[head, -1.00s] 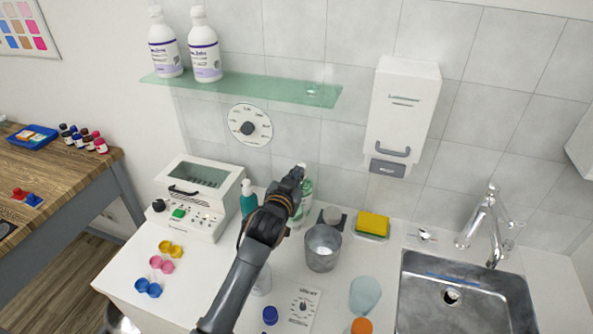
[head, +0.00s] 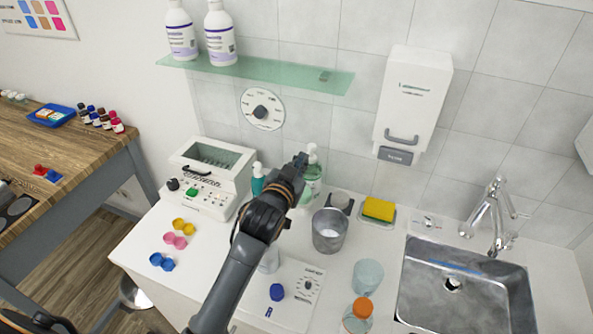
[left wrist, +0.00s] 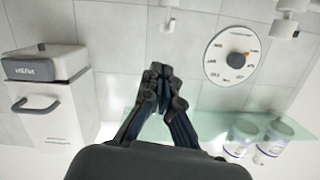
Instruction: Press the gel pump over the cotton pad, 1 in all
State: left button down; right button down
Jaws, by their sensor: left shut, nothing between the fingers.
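A clear green bottle with a white pump top (head: 313,152) stands at the back of the counter; it looks like the gel pump, though I cannot read its label. My left gripper (head: 301,160) is shut and empty, just left of the pump top in the head view and partly over the bottle. I cannot tell whether they touch. In the left wrist view the shut fingers (left wrist: 160,72) point at the wall, with a white pump top (left wrist: 168,18) above them. I cannot pick out a cotton pad for certain. My right gripper is not in view.
A teal bottle (head: 258,180) stands left of the gripper. A metal cup (head: 329,236) and yellow sponge (head: 379,208) stand to the right, before the sink (head: 440,315). A glass shelf (head: 290,77) and wall dispenser (head: 414,95) are above. Several small coloured dishes lie left.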

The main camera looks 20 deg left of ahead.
pick_arm(q)
jog(key=s, duration=0.3)
jog(key=shift+s+d+r, duration=0.1)
jog(key=shift+s+r, duration=0.05)
jog(key=shift+r, duration=0.25)
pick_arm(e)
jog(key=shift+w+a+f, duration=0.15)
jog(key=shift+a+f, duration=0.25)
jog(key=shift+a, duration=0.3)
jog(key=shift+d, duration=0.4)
pick_arm(q)
jog(key=shift+s+f, duration=0.1)
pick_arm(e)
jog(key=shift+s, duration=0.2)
